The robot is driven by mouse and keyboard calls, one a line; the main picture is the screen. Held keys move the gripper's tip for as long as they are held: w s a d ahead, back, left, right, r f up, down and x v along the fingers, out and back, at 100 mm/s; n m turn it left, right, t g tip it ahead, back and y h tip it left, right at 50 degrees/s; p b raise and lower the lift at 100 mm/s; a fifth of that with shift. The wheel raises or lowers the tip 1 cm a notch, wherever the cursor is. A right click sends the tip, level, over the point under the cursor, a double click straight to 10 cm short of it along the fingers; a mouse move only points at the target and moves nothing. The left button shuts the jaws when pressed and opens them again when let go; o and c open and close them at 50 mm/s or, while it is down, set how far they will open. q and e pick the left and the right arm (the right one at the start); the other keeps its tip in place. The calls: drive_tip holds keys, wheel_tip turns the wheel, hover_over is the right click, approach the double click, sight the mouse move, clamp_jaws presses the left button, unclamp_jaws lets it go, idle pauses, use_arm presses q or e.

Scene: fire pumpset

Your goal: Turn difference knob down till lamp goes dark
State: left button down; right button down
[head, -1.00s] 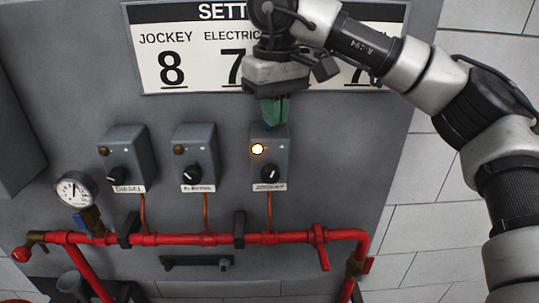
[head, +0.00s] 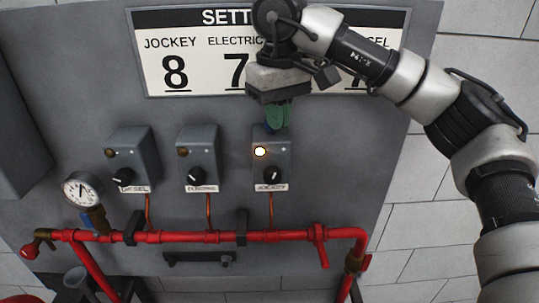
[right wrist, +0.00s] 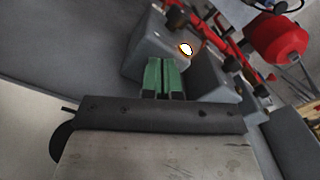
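The Jockey box (head: 283,157) is a grey box on the panel with a lit lamp (head: 260,152) and a black selector knob (head: 272,175). A small blue part (head: 268,130), perhaps the difference knob, shows at the box's top, mostly hidden by my fingers. My right gripper (head: 277,117) points down at it with green fingers. In the right wrist view the fingers (right wrist: 164,76) are close together in front of the box (right wrist: 152,44), with the lit lamp (right wrist: 186,49) beside them. Whether they grip the blue part is hidden. My left gripper is out of view.
The Diesel box (head: 133,150) and the Electric box (head: 198,150) stand to the left with dark lamps. A red pipe (head: 190,237) runs below. A pressure gauge (head: 81,189) sits at left, and a settings sign (head: 150,50) is behind my right arm.

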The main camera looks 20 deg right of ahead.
drive_tip(key=shift+s+d+f, duration=0.1)
drive_tip(key=shift+s+f, duration=0.05)
drive_tip(key=shift+f, duration=0.55)
drive_tip(key=r+p, duration=0.1)
drive_tip(key=r, duration=0.1)
drive_tip(key=r+p, duration=0.2)
drive_tip(key=d+r+p, duration=0.1)
drive_tip(key=r, duration=0.1)
drive_tip(key=shift+r+p, duration=0.1)
drive_tip(key=shift+p, duration=0.3)
drive_tip(key=shift+a+r, duration=0.2)
drive_tip(key=shift+a, duration=0.1)
